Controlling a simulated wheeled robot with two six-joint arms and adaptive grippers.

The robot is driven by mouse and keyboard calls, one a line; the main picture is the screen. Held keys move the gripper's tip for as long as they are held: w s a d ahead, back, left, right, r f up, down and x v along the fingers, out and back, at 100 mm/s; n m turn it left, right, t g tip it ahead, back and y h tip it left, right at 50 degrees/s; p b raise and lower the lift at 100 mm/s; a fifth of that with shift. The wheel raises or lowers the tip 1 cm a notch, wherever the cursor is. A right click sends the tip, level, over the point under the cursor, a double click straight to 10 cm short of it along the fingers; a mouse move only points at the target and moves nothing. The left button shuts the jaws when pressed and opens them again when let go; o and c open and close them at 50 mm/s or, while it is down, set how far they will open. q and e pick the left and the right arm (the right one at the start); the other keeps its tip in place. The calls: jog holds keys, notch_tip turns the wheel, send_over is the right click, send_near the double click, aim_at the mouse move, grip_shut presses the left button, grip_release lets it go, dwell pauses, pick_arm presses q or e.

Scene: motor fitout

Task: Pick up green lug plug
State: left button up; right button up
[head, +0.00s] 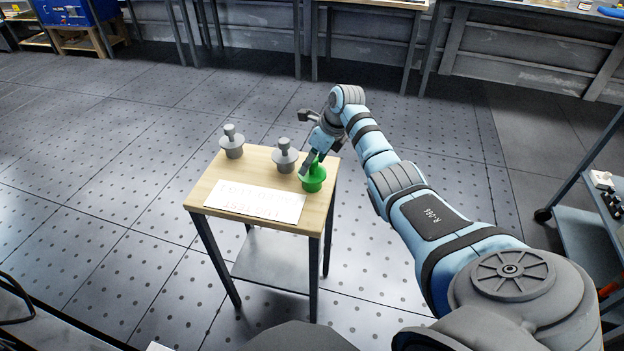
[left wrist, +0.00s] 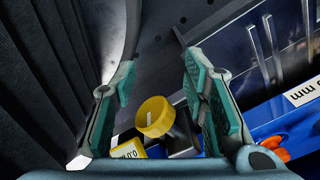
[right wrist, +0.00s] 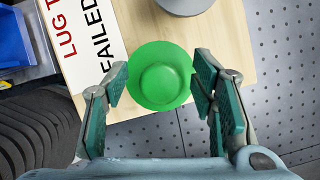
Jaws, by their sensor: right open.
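The green lug plug (head: 313,180) stands upright on the small wooden table, at its right side. In the right wrist view the green lug plug (right wrist: 162,76) shows from above as a wide round flange with a raised round knob. My right gripper (head: 313,160) is at the plug from above. Its fingers (right wrist: 158,88) are open, one on each side of the plug's near part, and I cannot tell whether they touch it. My left gripper (left wrist: 158,85) is open in the left wrist view, with a yellow round-topped part (left wrist: 155,117) seen between and beyond its fingers.
Two grey lug plugs, one in the middle (head: 286,157) and one at the left (head: 232,143), stand on the wooden table (head: 201,192). A white printed sheet (head: 255,202) lies at its front. Shelving (head: 590,215) stands at the right; floor around the table is clear.

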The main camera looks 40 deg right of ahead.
jog(key=shift+r, duration=0.1)
grip_shut()
dwell(0.3)
notch_tip(320, 180, up, 20)
jog(key=p, duration=0.4)
